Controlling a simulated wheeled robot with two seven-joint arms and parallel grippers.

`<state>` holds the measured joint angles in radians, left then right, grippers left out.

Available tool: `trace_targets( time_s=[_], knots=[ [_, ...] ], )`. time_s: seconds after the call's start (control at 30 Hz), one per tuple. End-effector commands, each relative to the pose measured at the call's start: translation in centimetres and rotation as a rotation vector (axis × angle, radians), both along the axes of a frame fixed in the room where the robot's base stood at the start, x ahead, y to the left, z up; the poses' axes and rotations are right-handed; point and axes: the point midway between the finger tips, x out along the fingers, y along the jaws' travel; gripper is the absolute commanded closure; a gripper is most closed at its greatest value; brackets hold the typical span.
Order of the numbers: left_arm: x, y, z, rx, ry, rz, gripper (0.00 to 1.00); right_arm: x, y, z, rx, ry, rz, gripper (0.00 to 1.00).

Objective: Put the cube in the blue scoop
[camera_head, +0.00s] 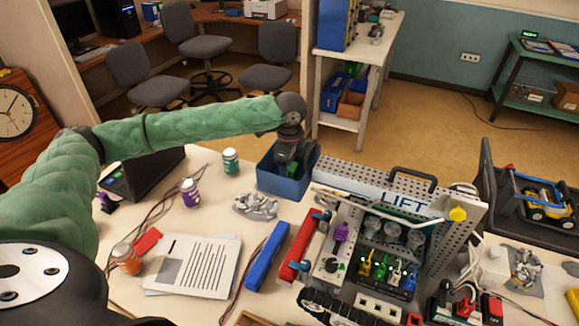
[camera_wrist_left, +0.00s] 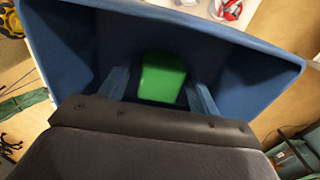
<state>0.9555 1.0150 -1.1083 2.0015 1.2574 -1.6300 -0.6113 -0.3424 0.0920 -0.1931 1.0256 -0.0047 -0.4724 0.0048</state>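The blue scoop (camera_head: 283,184) is an open blue bin at the table's far edge, near the middle of the head view. Its blue walls (camera_wrist_left: 262,75) surround the scene in the left wrist view. The green cube (camera_wrist_left: 162,78) is inside the scoop's outline there, between the finger tips; a little green also shows in the head view. My left gripper (camera_wrist_left: 158,88) points down into the scoop. Its fingers are apart, with a visible gap on the cube's left side; the right finger looks close to the cube. Whether the cube touches the scoop floor is hard to tell. My right gripper is out of view.
A LIFT robot (camera_head: 385,240) with a metal frame stands right of the scoop. A teal-labelled can (camera_head: 231,161), a purple can (camera_head: 190,192) and a grey metal part (camera_head: 256,206) are to its left. Papers (camera_head: 192,265) and a blue bar (camera_head: 267,257) lie nearer.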

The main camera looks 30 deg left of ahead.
Motion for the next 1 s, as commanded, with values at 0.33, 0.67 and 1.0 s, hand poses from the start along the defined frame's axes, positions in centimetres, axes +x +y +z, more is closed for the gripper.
trace_targets(
  time_s=[0.33,0.67,1.0],
  knots=[
    [0.0,0.0,0.8,-0.001,-0.001,0.000,0.38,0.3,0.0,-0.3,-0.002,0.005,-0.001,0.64],
    [0.1,0.0,5.9,-0.002,-0.003,0.000,0.38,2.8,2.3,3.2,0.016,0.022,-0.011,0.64],
    [0.1,0.0,10.9,-0.001,-0.002,0.000,0.38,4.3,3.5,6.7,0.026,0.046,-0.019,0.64]
  ],
)
